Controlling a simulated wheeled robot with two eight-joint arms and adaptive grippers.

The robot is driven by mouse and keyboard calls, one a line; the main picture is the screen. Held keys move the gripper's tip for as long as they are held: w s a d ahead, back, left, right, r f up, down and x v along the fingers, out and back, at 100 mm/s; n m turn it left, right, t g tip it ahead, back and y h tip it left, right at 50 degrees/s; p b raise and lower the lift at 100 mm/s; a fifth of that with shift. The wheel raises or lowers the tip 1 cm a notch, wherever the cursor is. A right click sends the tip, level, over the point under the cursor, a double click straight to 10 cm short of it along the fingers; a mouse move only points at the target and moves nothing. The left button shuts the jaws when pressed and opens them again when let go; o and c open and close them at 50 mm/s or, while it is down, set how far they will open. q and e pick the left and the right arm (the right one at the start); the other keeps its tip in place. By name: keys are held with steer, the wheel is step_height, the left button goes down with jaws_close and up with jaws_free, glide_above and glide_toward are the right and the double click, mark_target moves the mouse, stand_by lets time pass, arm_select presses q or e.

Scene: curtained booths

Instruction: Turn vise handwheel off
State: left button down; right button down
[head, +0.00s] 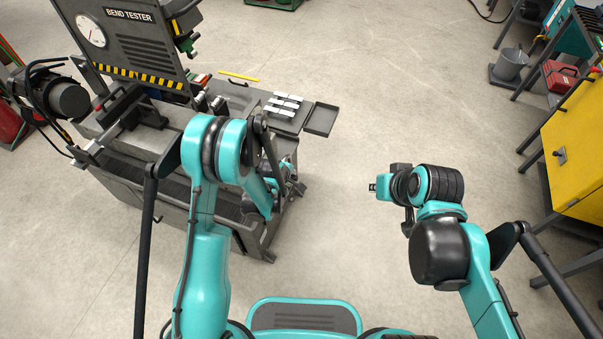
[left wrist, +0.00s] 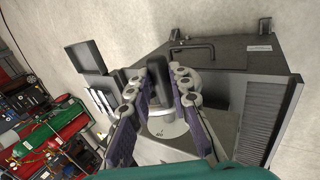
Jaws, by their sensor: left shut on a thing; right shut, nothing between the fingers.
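In the left wrist view, my left gripper (left wrist: 157,80) has its purple-padded fingers closed around a black upright grip (left wrist: 159,76). This looks like part of the vise handwheel, but its full shape is hidden. A pale round plate with small markings (left wrist: 168,127) lies below the grip, between the fingers. In the head view my left arm reaches over the near side of the bend tester (head: 130,42), and the left gripper and handwheel are hidden behind the arm. My right gripper (head: 374,187) is shut and empty, over open floor, apart from everything.
The tester's bench holds pale blocks (head: 286,103) and a dark side tray (head: 320,120). A black cylindrical unit with cables (head: 68,97) stands at left. A yellow cabinet (head: 577,150), red toolbox (head: 560,75) and bucket (head: 511,64) stand at right. Floor between is clear.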

steer(key=w+a+f+n+g+y, duration=0.1)
steer(key=w+a+f+n+y, duration=0.2)
steer(key=w, duration=0.7)
steer(key=w+a+f+g+y, duration=0.1)
steer(key=w+a+f+y, duration=0.3)
steer(key=w, duration=0.7)
arm_select(q)
steer(key=shift+w, duration=0.1)
arm_select(e)
steer(key=w+f+n+g+y, duration=0.25)
steer(key=f+n+y, duration=0.35)
steer(key=f, duration=1.1)
steer(key=a+f+m+y, duration=0.1)
steer(key=a+f, duration=0.3)
steer(key=a, duration=0.7)
steer(key=shift+s+f, duration=0.2)
steer(key=shift+f, duration=0.2)
steer(key=shift+t, duration=0.25)
